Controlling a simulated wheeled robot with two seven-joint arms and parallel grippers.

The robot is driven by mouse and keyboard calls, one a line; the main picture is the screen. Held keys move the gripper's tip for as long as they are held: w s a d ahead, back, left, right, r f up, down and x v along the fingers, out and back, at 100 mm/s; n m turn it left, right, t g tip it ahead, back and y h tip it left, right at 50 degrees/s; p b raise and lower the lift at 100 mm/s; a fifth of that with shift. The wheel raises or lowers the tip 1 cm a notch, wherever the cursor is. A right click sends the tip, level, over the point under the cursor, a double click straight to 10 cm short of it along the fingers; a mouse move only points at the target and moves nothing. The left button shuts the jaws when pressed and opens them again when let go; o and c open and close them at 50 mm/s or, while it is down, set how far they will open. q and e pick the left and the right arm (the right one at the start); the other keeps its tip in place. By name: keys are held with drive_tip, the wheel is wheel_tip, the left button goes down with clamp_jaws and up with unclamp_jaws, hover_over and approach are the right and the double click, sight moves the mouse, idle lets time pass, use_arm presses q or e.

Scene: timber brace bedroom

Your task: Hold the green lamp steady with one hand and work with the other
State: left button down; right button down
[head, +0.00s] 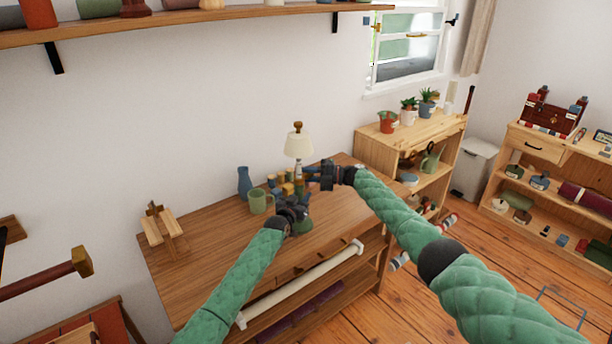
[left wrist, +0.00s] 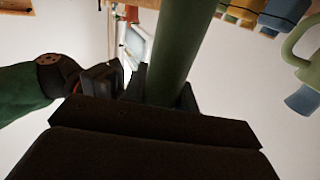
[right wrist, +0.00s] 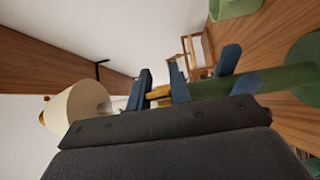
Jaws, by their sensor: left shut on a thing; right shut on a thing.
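The green lamp stands on the wooden desk (head: 205,235), with a cream shade (head: 298,146) and a round green base (head: 302,227). My left gripper (head: 297,206) is shut on the green stem just above the base; the stem (left wrist: 178,50) runs through its jaws in the left wrist view. My right gripper (head: 308,173) is higher, just below the shade. In the right wrist view its fingers close around a brass-coloured part (right wrist: 158,93) between shade (right wrist: 84,106) and green stem (right wrist: 208,88). The exact contact is partly hidden.
A green mug (head: 259,201) and a blue vase (head: 244,181) stand left of the lamp. Several small coloured blocks (head: 286,187) lie behind my left gripper. A small wooden stand (head: 162,228) is at the desk's left. The desk between stand and mug is clear.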

drive_tip(key=shift+f, duration=0.15)
drive_tip(key=c, duration=1.3)
unclamp_jaws()
drive_tip(key=shift+o, duration=0.2)
drive_tip(key=shift+d, duration=0.15)
drive_tip(key=s+d, duration=0.1)
drive_tip(key=d, duration=1)
drive_tip(key=shift+d, duration=0.35)
drive_tip(key=shift+s, duration=0.1)
use_arm(q)
drive_tip(key=c, duration=1)
unclamp_jaws()
